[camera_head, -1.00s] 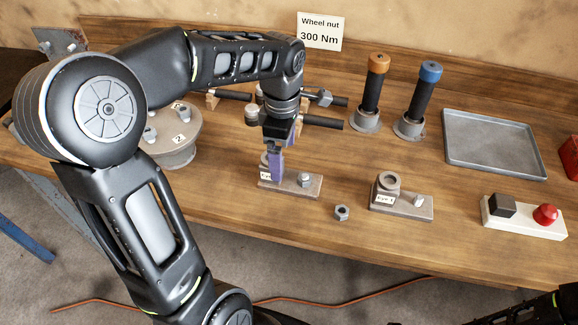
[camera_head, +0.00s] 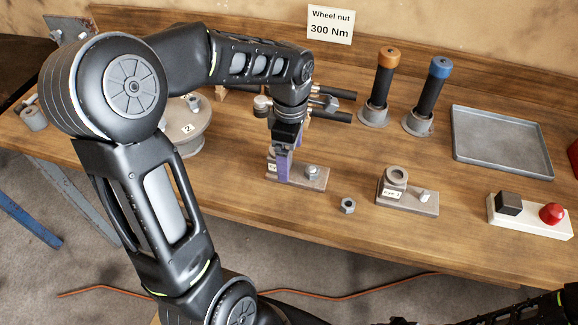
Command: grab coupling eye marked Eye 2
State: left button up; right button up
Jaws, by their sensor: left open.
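The left coupling eye sits on a grey base plate (camera_head: 313,182) with a nut or bolt head (camera_head: 312,172) at its right. My left gripper (camera_head: 284,170) points down right over this eye and hides most of it. Only the start of its white label (camera_head: 271,168) shows, so its number cannot be read. The purple fingers are open; whether they straddle the ring or stand in front of it cannot be told. A second coupling eye (camera_head: 396,177), marked Eye 1, stands on its own plate to the right. Of my right arm, only dark parts show at the bottom right edge.
A loose nut (camera_head: 348,205) lies between the two plates. A round stand (camera_head: 189,140) marked 2 is at left. Orange-topped (camera_head: 380,88) and blue-topped (camera_head: 430,95) tools stand behind. A grey tray (camera_head: 503,165) and a red-button box (camera_head: 528,217) are at right.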

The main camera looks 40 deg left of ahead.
aim_at(298, 167)
pick_arm(q)
jog(key=f, duration=0.2)
jog(key=f+p, duration=0.1)
jog(key=f, duration=0.1)
jog(key=shift+a+f, duration=0.2)
jog(key=shift+f, duration=0.1)
jog(key=shift+c, duration=0.4)
grip_shut()
dwell(0.7)
jog(key=shift+r, duration=0.1)
